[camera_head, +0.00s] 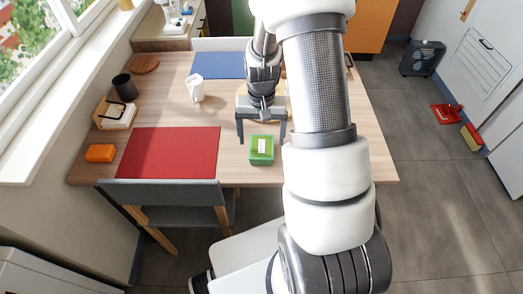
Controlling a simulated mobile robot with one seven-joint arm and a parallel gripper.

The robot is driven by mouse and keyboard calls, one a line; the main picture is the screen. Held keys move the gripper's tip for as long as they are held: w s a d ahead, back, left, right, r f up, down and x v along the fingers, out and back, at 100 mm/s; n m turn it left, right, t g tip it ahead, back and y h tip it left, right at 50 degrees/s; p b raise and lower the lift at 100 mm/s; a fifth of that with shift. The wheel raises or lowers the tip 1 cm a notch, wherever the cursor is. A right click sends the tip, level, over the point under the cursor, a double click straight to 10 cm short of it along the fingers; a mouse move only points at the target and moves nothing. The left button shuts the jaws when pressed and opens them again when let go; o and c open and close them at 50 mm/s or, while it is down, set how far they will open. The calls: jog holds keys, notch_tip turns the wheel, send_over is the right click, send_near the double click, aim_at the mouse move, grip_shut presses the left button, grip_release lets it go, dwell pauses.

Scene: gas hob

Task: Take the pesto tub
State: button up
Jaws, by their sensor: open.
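A small green tub with a pale label on its lid, which looks like the pesto tub (262,151), sits on the wooden table (352,163) near its front edge, right of the red placemat. My gripper (262,140) is open and points down. Its two fingers show behind and above the tub in the picture, one toward each side of it. I cannot tell how high the fingertips are above the table or whether they touch the tub. My arm covers part of the table to the right.
A red placemat (168,152), an orange box (100,153), a napkin holder (116,114), a dark cup (125,87) and a white mug (195,89) stand left. A blue placemat (217,65) lies at the back. A grey chair (168,193) stands at the front edge.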

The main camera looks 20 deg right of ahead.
aim_at(262, 146)
jog(key=shift+w+d+f, duration=0.1)
jog(key=shift+w+f, duration=0.05)
jog(key=shift+f, duration=0.85)
jog(key=shift+w+d+f, duration=0.1)
jog(key=shift+w+f, duration=0.1)
jog(key=shift+f, duration=0.85)
jog(key=shift+w+f, duration=0.15)
jog(key=shift+f, duration=0.85)
jog(key=shift+c, duration=0.4)
jog(key=c, duration=1.2)
jog(key=shift+r, duration=0.1)
